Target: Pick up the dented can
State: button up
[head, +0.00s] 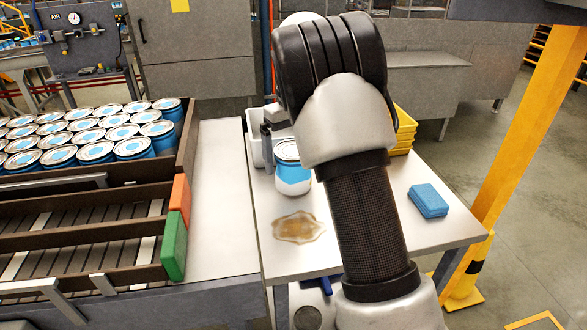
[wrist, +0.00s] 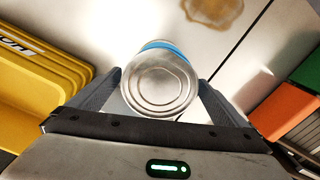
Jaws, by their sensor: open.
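A white and blue can (head: 292,178) stands upright on the white side table (head: 335,262), partly behind my arm in the head view. In the wrist view its round metal lid (wrist: 160,84) fills the middle. My gripper (wrist: 159,88) is open, with one dark finger on each side of the can; I cannot tell whether they touch it. In the head view my gripper is mostly hidden by my arm. I cannot clearly make out a dent.
A brown spill (head: 298,228) lies in front of the can. A blue sponge (head: 428,200) lies to the right. Yellow bins (head: 404,130) and a white bin (head: 254,143) stand behind. At left, several cans crowd the roller line (head: 80,236), with orange (head: 179,205) and green (head: 174,246) end blocks.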

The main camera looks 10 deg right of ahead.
jog(key=f, duration=0.4)
jog(key=shift+s+d+f, duration=0.15)
jog(key=shift+s+f, duration=0.05)
jog(key=shift+f, duration=0.1)
jog(key=c, duration=1.3)
